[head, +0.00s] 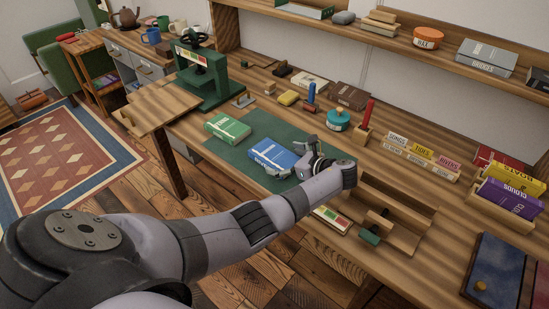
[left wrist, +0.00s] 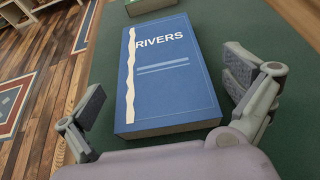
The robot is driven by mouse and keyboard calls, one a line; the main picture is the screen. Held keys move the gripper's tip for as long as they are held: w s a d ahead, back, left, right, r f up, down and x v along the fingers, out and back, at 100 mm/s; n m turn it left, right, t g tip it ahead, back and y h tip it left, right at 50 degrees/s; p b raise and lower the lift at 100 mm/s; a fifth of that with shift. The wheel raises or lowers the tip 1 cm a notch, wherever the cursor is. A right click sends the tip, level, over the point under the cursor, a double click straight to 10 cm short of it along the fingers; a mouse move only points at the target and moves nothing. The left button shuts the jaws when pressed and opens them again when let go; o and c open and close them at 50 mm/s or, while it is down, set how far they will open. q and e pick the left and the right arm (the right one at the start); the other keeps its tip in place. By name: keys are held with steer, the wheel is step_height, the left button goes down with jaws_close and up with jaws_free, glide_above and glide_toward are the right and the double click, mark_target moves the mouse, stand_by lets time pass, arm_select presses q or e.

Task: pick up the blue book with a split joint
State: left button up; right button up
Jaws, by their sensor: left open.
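The blue book (head: 270,154) lies flat on the green mat (head: 237,159) on the workbench. In the left wrist view the blue book (left wrist: 172,85) shows its title RIVERS, and a pale ragged split runs down the left side of its cover. My left gripper (head: 303,158) is at the right end of the book in the head view. My right gripper is not in view.
A green book (head: 228,130) lies left of the blue one. A green press (head: 205,75) stands behind it. A teal pot (head: 338,121) and small tools stand behind the mat. A wooden rack (head: 390,205) and purple and yellow books (head: 510,196) are to the right.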

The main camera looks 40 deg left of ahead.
arm_select(q)
steer(key=shift+a+f, duration=0.2)
steer(key=shift+a, duration=0.2)
steer(key=shift+r, duration=0.1)
steer(key=c, duration=1.4)
